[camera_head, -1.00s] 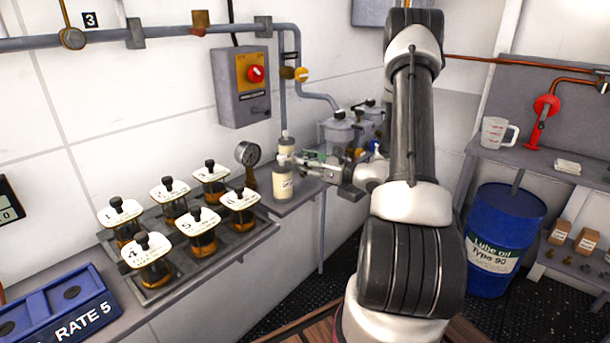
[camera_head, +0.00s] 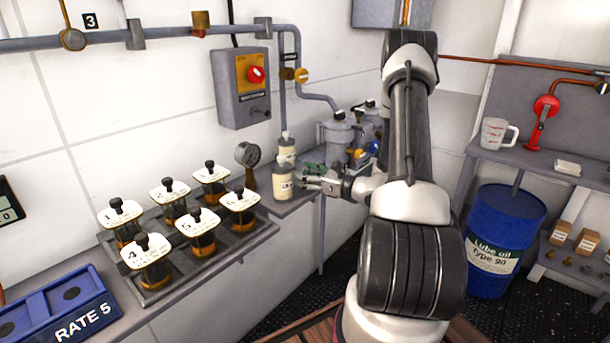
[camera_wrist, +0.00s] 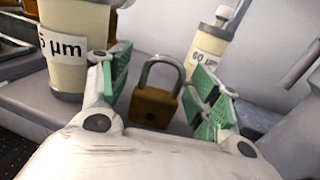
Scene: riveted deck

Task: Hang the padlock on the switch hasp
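The padlock (camera_wrist: 153,103), with a brass-brown body and grey shackle upright, shows in the wrist view between my gripper's fingers. My gripper (camera_wrist: 163,90) is open, with green pads and visible gaps on both sides of the padlock. In the head view my gripper (camera_head: 312,176) is at the shelf, just right of the cream bottles; the padlock cannot be made out there. The grey switch box (camera_head: 226,92) with a yellow plate and red knob (camera_head: 256,74) is on the wall, up and left of my gripper. Its hasp is too small to make out clearly.
A cream bottle (camera_wrist: 68,45) stands close to my left finger, another (camera_wrist: 207,60) behind the right one. A gauge (camera_head: 247,154) and several numbered jars (camera_head: 198,230) are left; grey canisters (camera_head: 338,137) stand behind my gripper. Wall pipes run above.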

